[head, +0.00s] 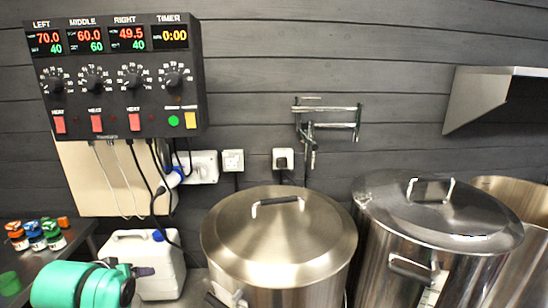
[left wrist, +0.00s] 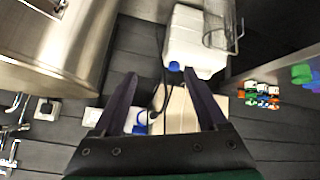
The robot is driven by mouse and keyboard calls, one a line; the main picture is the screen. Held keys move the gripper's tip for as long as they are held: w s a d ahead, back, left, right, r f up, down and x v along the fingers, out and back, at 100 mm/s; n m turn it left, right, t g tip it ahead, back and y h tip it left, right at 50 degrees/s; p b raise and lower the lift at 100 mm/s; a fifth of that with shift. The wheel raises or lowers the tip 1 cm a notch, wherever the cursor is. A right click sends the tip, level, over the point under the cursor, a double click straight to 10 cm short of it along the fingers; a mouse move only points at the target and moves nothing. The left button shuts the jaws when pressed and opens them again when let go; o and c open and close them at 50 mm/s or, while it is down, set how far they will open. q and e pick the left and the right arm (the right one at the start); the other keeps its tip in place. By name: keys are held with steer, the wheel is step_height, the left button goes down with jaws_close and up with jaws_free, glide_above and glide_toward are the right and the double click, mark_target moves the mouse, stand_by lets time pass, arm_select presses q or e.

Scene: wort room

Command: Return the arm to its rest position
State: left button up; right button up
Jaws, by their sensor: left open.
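My left arm (head: 85,287), teal, comes in at the lower left of the head view. Its dark gripper (head: 143,271) points right, in front of a white jerrycan. In the left wrist view the two dark fingers of my left gripper (left wrist: 160,88) stand wide apart, with nothing between them. The gripper is open and empty. My right arm and right gripper show in neither view.
A white jerrycan (head: 160,255) with a blue cap stands beside the left gripper. Lidded steel kettles (head: 280,240) (head: 430,225) fill the right. Small coloured-lid jars (head: 36,236) sit at far left. A control panel (head: 118,80) hangs above; cables hang below it.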

arm_select(q)
steer(key=s+d+f+m+g+h, duration=0.1)
steer(key=s+d+f+m+g, duration=0.3)
steer(key=s+f, duration=0.55)
steer(key=s+d+f+m+g+h, duration=0.1)
steer(key=s+d+f+m, duration=0.4)
steer(key=s+f, duration=0.45)
step_height(320, 180, down, 23)
steer(key=s+d+n+g, duration=0.1)
steer(key=s, duration=0.1)
steer(key=s+a+f+g+b, duration=0.1)
steer(key=s+a+f, duration=0.1)
steer(key=s+f, duration=1.3)
steer(key=shift+s+a+g, duration=0.3)
steer(key=shift+s+a, duration=0.05)
steer(key=shift+s, duration=0.6)
